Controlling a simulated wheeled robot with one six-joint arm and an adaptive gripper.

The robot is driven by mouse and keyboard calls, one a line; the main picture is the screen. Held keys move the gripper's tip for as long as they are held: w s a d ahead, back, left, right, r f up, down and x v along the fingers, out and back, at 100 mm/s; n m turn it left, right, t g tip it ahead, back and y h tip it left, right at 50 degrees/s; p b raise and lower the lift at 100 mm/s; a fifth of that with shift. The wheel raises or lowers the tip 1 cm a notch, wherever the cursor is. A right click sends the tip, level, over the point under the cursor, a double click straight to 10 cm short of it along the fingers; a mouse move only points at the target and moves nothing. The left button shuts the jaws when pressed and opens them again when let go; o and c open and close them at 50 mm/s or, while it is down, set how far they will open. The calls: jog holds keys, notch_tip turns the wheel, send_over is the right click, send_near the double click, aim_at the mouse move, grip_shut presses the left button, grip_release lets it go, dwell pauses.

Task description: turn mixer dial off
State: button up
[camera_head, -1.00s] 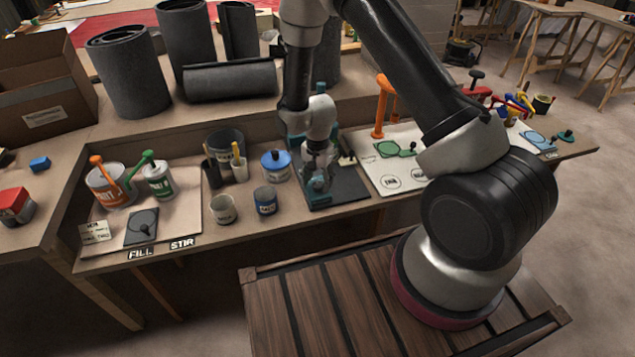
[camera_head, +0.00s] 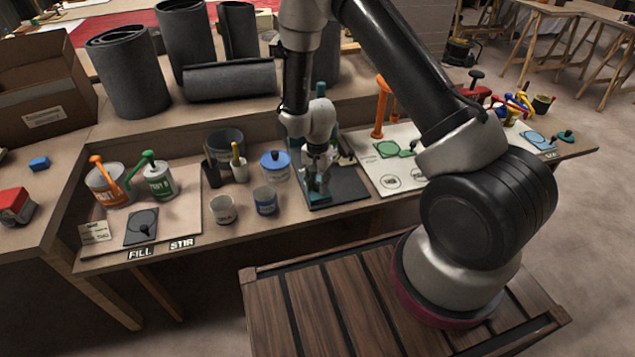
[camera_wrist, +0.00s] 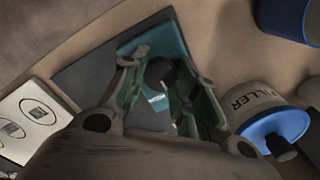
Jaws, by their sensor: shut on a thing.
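The teal mixer (camera_head: 319,198) stands on a dark mat, mostly hidden behind my arm in the head view. In the wrist view its teal base (camera_wrist: 172,42) lies beyond my fingers. The dark round mixer dial (camera_wrist: 160,72) shows between the two fingers in the wrist view. My gripper (camera_wrist: 158,82) points down at the mixer's front and is shut on the dial. It also shows in the head view (camera_head: 318,178). Which way the dial is set cannot be read.
A filler tub with a blue lid (camera_head: 276,165) stands close left of my gripper, and it shows at the right in the wrist view (camera_wrist: 262,112). A white board (camera_head: 395,180) lies to the right.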

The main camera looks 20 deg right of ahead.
aim_at(318, 184)
jog(key=n, duration=0.9)
jog(key=shift+n, duration=0.4)
dwell(0.4)
jog(key=o, duration=1)
jog(key=shift+o, duration=0.2)
jog(key=shift+r, duration=0.1)
notch_tip(318, 184, up, 12)
